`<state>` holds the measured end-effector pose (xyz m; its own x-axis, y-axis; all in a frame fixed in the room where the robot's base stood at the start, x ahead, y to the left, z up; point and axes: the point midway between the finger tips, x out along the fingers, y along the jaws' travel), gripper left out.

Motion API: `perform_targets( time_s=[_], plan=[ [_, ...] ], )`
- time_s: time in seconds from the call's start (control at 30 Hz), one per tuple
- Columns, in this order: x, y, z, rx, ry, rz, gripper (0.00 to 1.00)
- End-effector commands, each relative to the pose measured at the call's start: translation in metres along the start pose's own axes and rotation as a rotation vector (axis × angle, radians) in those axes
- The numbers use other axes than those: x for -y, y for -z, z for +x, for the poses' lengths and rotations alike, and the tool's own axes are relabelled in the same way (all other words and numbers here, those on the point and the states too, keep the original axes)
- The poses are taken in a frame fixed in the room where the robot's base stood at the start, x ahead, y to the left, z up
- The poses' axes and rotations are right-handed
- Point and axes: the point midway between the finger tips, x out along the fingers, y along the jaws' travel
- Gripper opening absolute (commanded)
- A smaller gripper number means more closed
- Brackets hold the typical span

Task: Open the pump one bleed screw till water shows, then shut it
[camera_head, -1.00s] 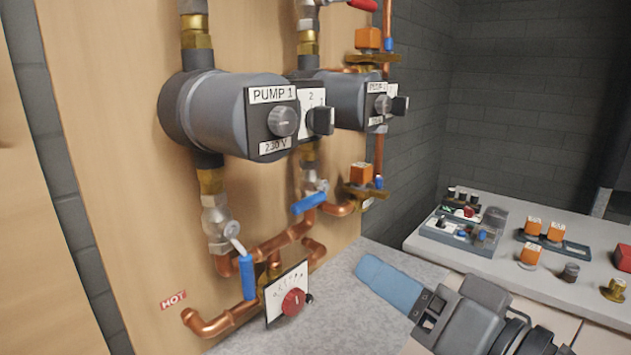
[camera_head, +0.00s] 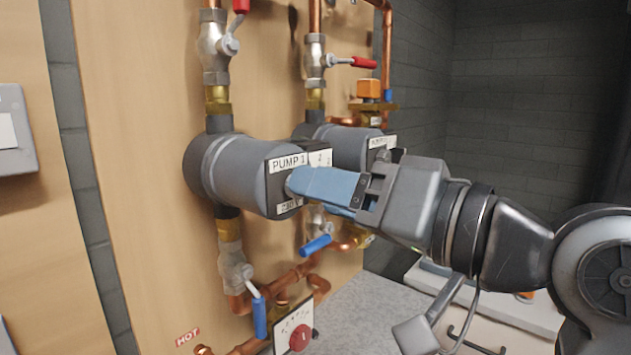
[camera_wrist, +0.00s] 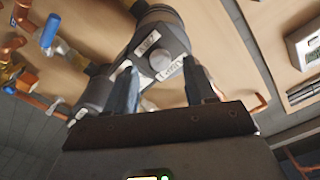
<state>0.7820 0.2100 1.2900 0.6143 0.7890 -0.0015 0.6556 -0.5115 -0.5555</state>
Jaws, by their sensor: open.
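Pump one (camera_head: 238,172) is a grey cylinder on the wooden wall, with a dark face labelled PUMP 1; it also shows in the wrist view (camera_wrist: 150,30). Its bleed screw (camera_wrist: 162,60) is a round grey knob at the middle of that face. My gripper (camera_head: 292,182) is open in front of the face and hides the screw in the head view. In the wrist view my gripper (camera_wrist: 158,68) has one blue finger on each side of the screw, with gaps. I cannot tell whether the fingertips reach around it. No water shows.
Pump two (camera_head: 345,143) stands close behind on the right, partly hidden by my gripper. Blue-handled valves (camera_head: 260,315) and copper pipes lie below, with a red-knobbed dial (camera_head: 300,338). Red-handled valves (camera_head: 363,62) are above. Free space lies left of pump one.

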Motion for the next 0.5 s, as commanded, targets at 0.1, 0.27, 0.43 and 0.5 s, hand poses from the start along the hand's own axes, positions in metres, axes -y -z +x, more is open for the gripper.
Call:
perform_targets(
  time_s=[0.1, 0.27, 0.43, 0.5],
  plan=[
    [0.001, 0.001, 0.015, 0.001, 0.001, 0.001, 0.55],
    [0.0, 0.001, 0.024, -0.001, 0.0, 0.0, 0.55],
    [0.0, 0.0, 0.025, -0.002, 0.0, -0.001, 0.55],
    [0.0, 0.0, 0.025, -0.002, 0.0, -0.001, 0.55]
  ],
)
